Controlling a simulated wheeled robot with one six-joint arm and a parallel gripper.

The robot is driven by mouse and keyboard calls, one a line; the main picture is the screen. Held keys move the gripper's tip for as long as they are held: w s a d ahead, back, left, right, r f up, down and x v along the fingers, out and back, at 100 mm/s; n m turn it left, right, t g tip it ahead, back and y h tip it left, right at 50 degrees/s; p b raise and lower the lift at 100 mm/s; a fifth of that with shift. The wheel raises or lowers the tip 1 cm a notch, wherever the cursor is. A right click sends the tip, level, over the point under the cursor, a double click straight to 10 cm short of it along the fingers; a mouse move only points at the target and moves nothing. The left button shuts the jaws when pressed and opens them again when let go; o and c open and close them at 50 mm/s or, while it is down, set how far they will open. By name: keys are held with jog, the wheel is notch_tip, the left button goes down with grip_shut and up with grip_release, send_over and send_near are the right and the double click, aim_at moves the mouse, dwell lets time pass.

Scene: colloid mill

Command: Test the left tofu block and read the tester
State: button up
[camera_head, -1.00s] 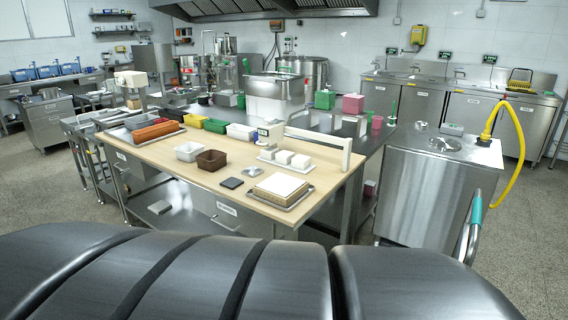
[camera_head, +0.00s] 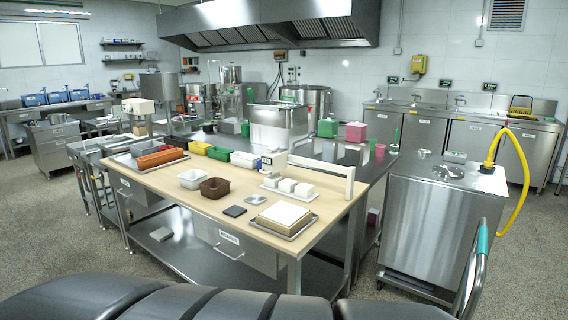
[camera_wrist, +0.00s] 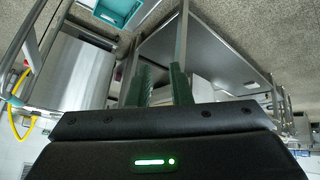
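Small white tofu blocks stand in a row on a white tray (camera_head: 312,198) on the wooden-topped table. The left tofu block (camera_head: 271,181) is nearest the tester (camera_head: 273,164), a pale upright device just behind it. The tester's small dark display is too small to read. My gripper (camera_wrist: 162,82) shows only in the wrist view. Its two green fingers stand apart with nothing between them, so it is open and empty. It is away from the tofu and the tester, neither of which I can identify in the wrist view.
A larger white slab (camera_head: 284,214) lies on a metal tray at the table's front right. A brown basket (camera_head: 214,188), a black pad (camera_head: 235,211) and a round metal piece (camera_head: 255,198) are nearby. A steel cabinet (camera_head: 440,230) stands right of the table. Floor is open at left.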

jog(key=w+r+t+p, duration=0.1)
jog(key=w+r+p, duration=0.1)
jog(key=w+r, duration=0.2)
jog(key=w+r+m+t+p, duration=0.1)
jog(key=w+r+t+p, duration=0.1)
jog(key=w+r, duration=0.3)
jog(key=w+r+m+t+p, duration=0.1)
jog(key=w+r+t+p, duration=0.1)
jog(key=w+r, duration=0.3)
jog(key=shift+w+a+h+p, duration=0.15)
jog(key=shift+w+p, duration=0.3)
jog(key=shift+w, duration=0.35)
jog(key=shift+w+a+h+p, duration=0.15)
jog(key=shift+w+p, duration=0.25)
jog(key=shift+w, duration=0.4)
grip_shut()
jog(key=w+d+r+m+h+p, duration=0.3)
jog(key=w+r+m+h+p, duration=0.2)
jog(key=w, duration=0.5)
jog(key=shift+w+d+r+m+t+h+p, duration=0.35)
jog(key=shift+r+m+h, duration=0.35)
jog(key=shift+r+h, duration=0.35)
jog(key=shift+r, duration=0.1)
jog(key=shift+w, duration=0.1)
